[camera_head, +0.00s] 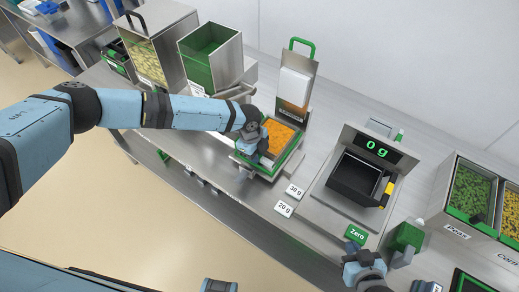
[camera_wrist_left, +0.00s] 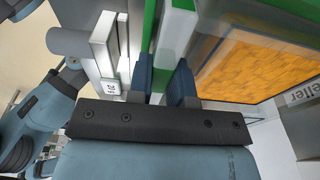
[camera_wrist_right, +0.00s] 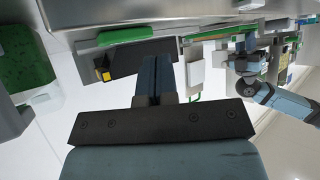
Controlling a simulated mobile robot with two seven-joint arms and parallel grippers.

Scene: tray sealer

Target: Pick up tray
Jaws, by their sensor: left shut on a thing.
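The tray (camera_head: 292,153) with orange contents sits in a green-edged frame on the steel counter in the head view. Its orange filling (camera_wrist_left: 255,65) also shows close up in the left wrist view. My left gripper (camera_head: 262,152) is at the tray's near left side. Its fingers (camera_wrist_left: 162,82) are shut on a green-and-white edge (camera_wrist_left: 174,35) beside the filling. I cannot tell whether that edge is the tray's rim or its holder. My right gripper (camera_head: 364,258) is low, in front of the scale; its fingers (camera_wrist_right: 156,78) are together and empty.
A scale (camera_head: 325,200) reading 0 g holds a black bin (camera_head: 355,180). A stand with a green handle (camera_head: 301,46) rises behind the tray. Steel bins (camera_head: 210,55) stand at the back left. Food containers (camera_head: 470,195) stand at the right.

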